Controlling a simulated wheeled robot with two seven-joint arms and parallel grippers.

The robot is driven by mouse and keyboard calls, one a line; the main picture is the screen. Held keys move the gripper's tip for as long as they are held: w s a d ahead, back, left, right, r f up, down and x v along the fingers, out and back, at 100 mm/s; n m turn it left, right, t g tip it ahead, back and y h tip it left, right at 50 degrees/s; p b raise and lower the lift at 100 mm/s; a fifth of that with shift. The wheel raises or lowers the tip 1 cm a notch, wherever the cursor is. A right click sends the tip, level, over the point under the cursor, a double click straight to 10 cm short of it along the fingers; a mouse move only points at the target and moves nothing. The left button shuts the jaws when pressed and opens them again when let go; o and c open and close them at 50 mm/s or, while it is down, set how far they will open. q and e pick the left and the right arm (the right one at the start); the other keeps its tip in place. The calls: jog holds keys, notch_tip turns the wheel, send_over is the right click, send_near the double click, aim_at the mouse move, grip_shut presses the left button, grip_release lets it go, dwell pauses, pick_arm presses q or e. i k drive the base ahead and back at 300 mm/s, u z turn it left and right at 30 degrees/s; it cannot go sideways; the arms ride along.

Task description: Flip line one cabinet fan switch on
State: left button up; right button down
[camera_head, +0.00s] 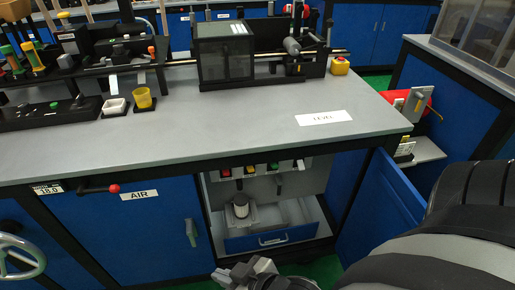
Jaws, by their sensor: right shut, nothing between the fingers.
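The cabinet under the bench stands open, its blue door (385,205) swung out to the right. A row of small switches or knobs with red, yellow and green parts (250,170) sits high inside, just under the bench top. Small levers or handles hang below them. I cannot tell which one is the fan switch or how it is set. My right gripper (250,268) is shut and empty at the bottom of the view, low in front of the cabinet and apart from the switches. My left gripper is not in view.
A drawer (270,240) sticks out low in the cabinet, with a round metal object (241,205) above it. A red-knobbed lever (113,188) marked AIR is left of the opening. The bench top (220,130) carries a dark machine (225,55); its front is mostly clear.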

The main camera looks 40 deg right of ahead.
aim_at(300, 163)
jog(key=k, duration=0.9)
jog(key=z, duration=0.55)
jog(key=i, duration=1)
jog(key=u, duration=0.05)
